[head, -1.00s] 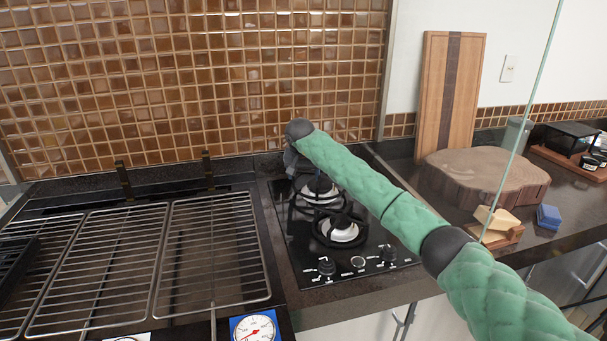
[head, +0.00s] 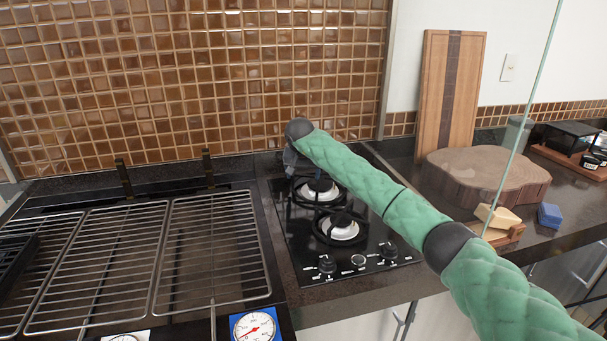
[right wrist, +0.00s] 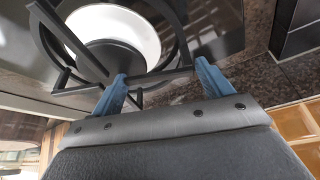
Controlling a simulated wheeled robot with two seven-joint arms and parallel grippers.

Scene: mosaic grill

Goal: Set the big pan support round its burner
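The black pan support (head: 296,197), a ring with bars, lies round the white rear burner (head: 318,190) in the head view, partly hidden by my right arm. In the right wrist view the support (right wrist: 180,50) circles the white burner bowl (right wrist: 125,30), with one bar running close to my fingertips. My right gripper (right wrist: 160,76) has its two blue fingers spread wide apart. In the head view the right gripper (head: 291,160) is at the back left of the hob, mostly hidden behind the arm's end. My left gripper is not in view.
The front burner (head: 341,229) has its own black ring, and knobs line the hob's front edge. Wire grill grates (head: 210,250) lie left. A round wooden block (head: 485,178) and a cutting board (head: 449,95) stand right. The tiled wall is close behind.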

